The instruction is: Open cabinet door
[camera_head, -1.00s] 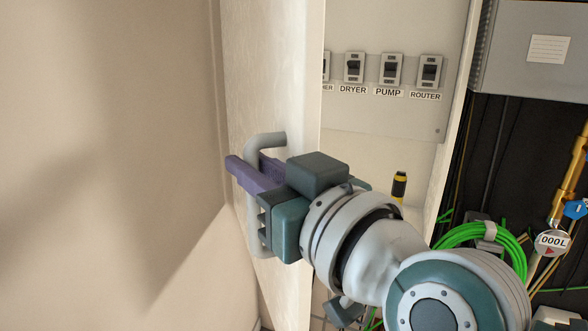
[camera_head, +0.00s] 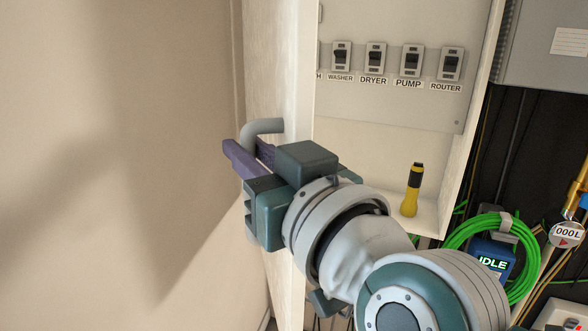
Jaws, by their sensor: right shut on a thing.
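The cabinet door (camera_head: 277,65) is a pale panel seen nearly edge-on, swung out at the left of the cabinet opening. Its grey bar handle (camera_head: 265,126) is on the left face of the door. My right gripper (camera_head: 247,160) is shut on the handle, with purple fingers around the bar. The gripper body hides the handle's lower part. Inside the open cabinet (camera_head: 375,143) a panel of labelled switches (camera_head: 392,65) shows. My left gripper is not in view.
A yellow and black flashlight (camera_head: 412,190) stands on the cabinet's bottom ledge. A beige wall (camera_head: 110,150) fills the left.

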